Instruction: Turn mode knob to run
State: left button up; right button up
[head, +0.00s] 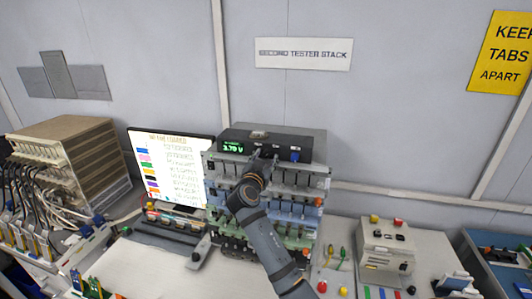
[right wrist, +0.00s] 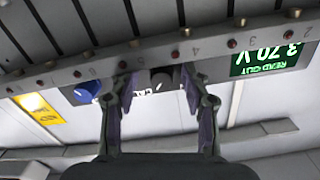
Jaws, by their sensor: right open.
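The tester stack (head: 310,182) stands at the middle, with a black unit on top (head: 225,137) whose green readout (head: 233,148) shows 3.70 V. My right gripper (head: 265,160) is at that unit's front, and its arm hides part of the stack. In the right wrist view, my right gripper (right wrist: 157,88) is open, one finger on each side of a dark knob (right wrist: 161,78). White lettering, perhaps "CAL", is partly hidden beside the knob. I cannot tell whether the fingers touch it or where it points. My left gripper is not in view.
A blue knob (right wrist: 87,92) sits beside the fingers in the right wrist view. A numbered rail (right wrist: 215,45) runs close to the fingertips. A screen (head: 165,165) stands left of the stack. A beige box (head: 388,245) with red and yellow buttons stands right.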

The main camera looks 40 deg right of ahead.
jog(key=shift+s+a+r, duration=0.25)
jog(key=shift+a, duration=0.25)
jog(key=shift+c, duration=2.2)
jog(key=shift+d, duration=0.15)
jog(key=c, duration=0.5)
grip_shut()
jog(key=shift+f+n+b, duration=0.15)
jog(key=shift+n+b, duration=0.15)
jog(key=shift+n, duration=0.1)
jog(key=shift+n+b, duration=0.75)
jog(key=shift+n, duration=0.45)
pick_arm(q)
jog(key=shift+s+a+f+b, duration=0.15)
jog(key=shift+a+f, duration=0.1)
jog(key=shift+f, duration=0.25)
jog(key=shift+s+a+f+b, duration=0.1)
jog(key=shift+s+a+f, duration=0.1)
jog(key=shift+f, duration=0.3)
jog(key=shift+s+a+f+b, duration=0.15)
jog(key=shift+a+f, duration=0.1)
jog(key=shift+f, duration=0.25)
pick_arm(e)
jog(key=shift+n, duration=1.9)
